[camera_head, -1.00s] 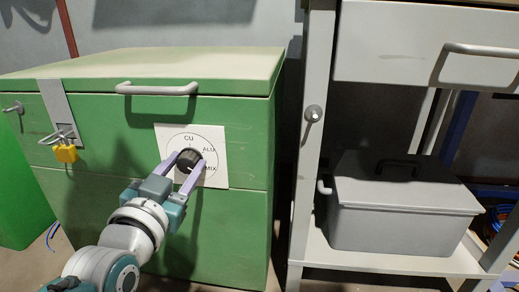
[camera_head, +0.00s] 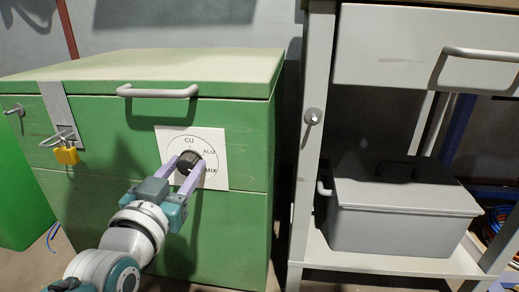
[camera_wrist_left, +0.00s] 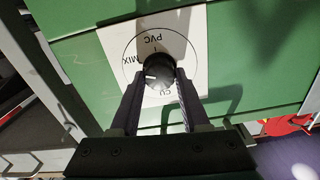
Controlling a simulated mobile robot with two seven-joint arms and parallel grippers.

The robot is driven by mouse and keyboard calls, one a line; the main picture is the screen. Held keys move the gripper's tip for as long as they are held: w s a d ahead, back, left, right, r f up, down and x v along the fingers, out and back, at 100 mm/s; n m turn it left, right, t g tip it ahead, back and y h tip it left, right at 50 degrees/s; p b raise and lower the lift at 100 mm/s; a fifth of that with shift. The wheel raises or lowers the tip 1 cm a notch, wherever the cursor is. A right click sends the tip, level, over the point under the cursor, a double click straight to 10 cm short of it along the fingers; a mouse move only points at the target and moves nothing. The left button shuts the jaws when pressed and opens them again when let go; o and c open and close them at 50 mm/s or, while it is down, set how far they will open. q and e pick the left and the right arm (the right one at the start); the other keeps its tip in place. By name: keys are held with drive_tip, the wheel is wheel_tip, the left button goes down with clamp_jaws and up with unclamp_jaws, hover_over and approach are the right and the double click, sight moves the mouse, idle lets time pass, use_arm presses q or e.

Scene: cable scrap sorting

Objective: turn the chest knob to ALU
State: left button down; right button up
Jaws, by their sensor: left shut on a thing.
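The chest (camera_head: 130,120) is green, with a white dial plate (camera_head: 216,176) on its front. The plate reads CU, ALU and MIX in the head view; the left wrist view shows PVC, MIX and CU, upside down. The black ribbed knob (camera_head: 188,161) sits at the dial's centre; it also shows in the left wrist view (camera_wrist_left: 159,71). A white mark on it points left and slightly down there, between MIX and CU. ALU is hidden in that view. My left gripper (camera_head: 187,163) is shut on the knob, one finger on each side. My right gripper is out of view.
A bar handle (camera_head: 157,90) and a hasp with a yellow padlock (camera_head: 66,155) are on the chest front. A grey workbench (camera_head: 305,170) stands to the right, with a lidded grey box (camera_head: 400,225) on its lower shelf.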

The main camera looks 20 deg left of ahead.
use_arm(q)
drive_tip(key=n, duration=0.4)
drive_tip(key=shift+p, duration=0.35)
drive_tip(key=n, duration=0.6)
drive_tip(key=shift+a, duration=0.15)
drive_tip(key=shift+c, duration=1.9)
unclamp_jaws()
drive_tip(key=shift+s, duration=0.25)
drive_tip(key=p+v, duration=0.4)
drive_tip(key=v, duration=0.5)
drive_tip(key=shift+s+p, duration=0.3)
